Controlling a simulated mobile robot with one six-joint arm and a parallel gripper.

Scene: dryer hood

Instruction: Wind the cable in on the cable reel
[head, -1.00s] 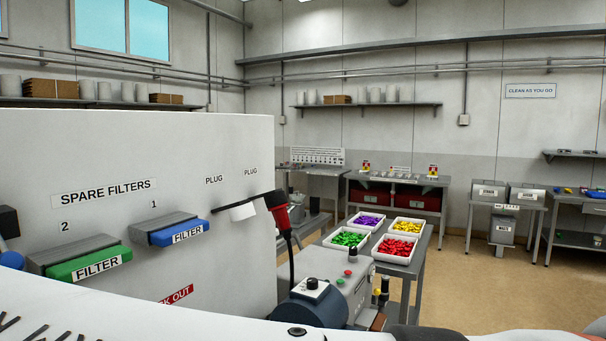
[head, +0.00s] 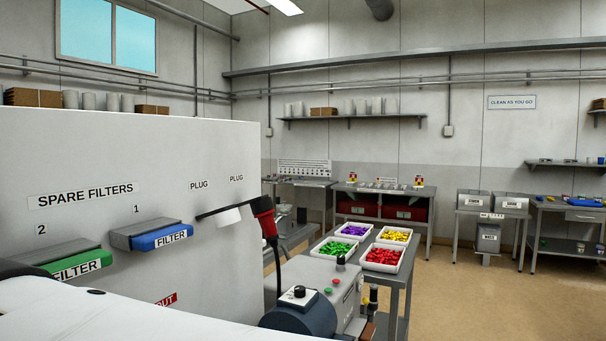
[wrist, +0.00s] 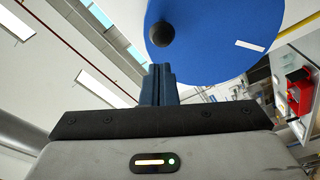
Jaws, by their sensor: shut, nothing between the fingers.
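In the wrist view a large blue disc (wrist: 205,45), which looks like the side of the cable reel, fills the upper right. A dark round knob (wrist: 161,34) stands on it near its left edge. A short white mark (wrist: 249,45) shows on its right part. My gripper (wrist: 161,68) is shut and empty, its fingertips just below the knob in the picture. I cannot tell whether they touch the knob or the disc. The cable cannot be made out. The reel and my gripper do not show in the head view.
In the head view a white panel (head: 120,150) with green filter (head: 75,266) and blue filter (head: 165,238) stands at left. A red plug (head: 264,215) hangs beside it. A table with trays of coloured pieces (head: 382,257) is at centre. Open floor (head: 480,295) lies right.

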